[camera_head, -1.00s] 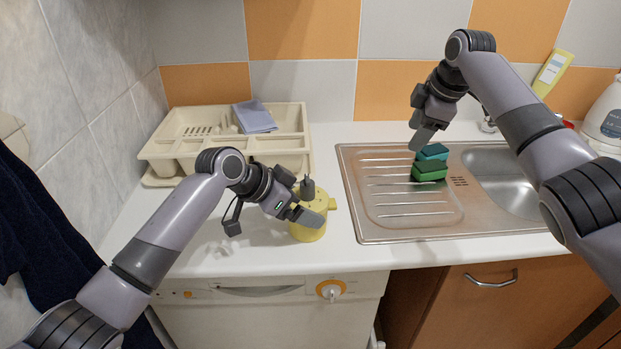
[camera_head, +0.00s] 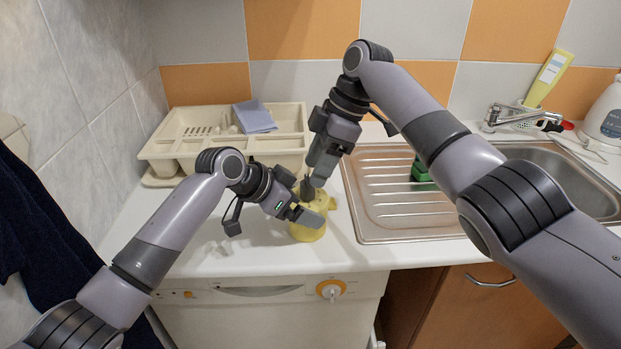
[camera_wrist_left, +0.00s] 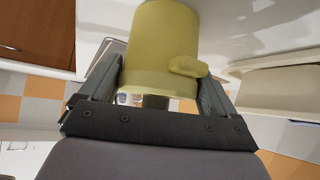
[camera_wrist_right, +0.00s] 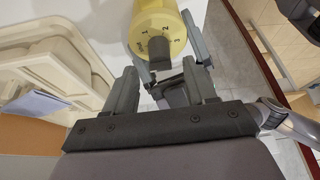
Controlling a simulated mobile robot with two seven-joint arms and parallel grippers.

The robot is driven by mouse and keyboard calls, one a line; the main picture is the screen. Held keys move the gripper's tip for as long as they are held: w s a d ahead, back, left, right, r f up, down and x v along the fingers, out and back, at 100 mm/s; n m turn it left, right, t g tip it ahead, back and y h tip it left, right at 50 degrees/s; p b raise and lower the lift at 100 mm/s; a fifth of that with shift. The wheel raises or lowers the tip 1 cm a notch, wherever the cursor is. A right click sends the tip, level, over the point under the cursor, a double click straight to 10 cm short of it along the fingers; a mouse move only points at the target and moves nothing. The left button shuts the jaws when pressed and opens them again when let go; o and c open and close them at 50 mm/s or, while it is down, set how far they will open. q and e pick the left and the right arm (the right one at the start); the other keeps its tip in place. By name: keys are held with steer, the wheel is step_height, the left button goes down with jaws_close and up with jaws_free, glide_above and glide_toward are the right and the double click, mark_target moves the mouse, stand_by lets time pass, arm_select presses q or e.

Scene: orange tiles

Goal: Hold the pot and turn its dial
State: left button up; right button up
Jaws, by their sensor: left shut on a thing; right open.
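My right gripper (camera_head: 313,183) is above the pot, pointing down. Its fingers (camera_wrist_right: 163,83) are apart, and the dial lies beyond them, close to the fingertips. In the head view the right gripper partly hides the dial.
A beige dish rack (camera_head: 170,150) with a blue cloth (camera_head: 255,117) stands behind the pot. The metal sink (camera_head: 385,205) is to the right, with a green sponge (camera_head: 420,174) partly behind my right arm. The counter left of the pot is clear.

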mark_target(307, 187)
steer(key=shift+x, duration=2)
steer(key=c, duration=1)
steer(key=shift+o, duration=0.2)
steer(key=shift+m, duration=0.3)
steer(key=shift+s+m+t+h, duration=0.15)
steer(key=shift+m+t, duration=0.45)
steer(key=shift+m, duration=0.75)
steer(key=shift+m+t+h, duration=0.15)
steer(key=shift+m+t, duration=0.45)
steer(key=shift+m, duration=0.75)
steer(key=o, duration=1)
steer(key=shift+c, duration=0.2)
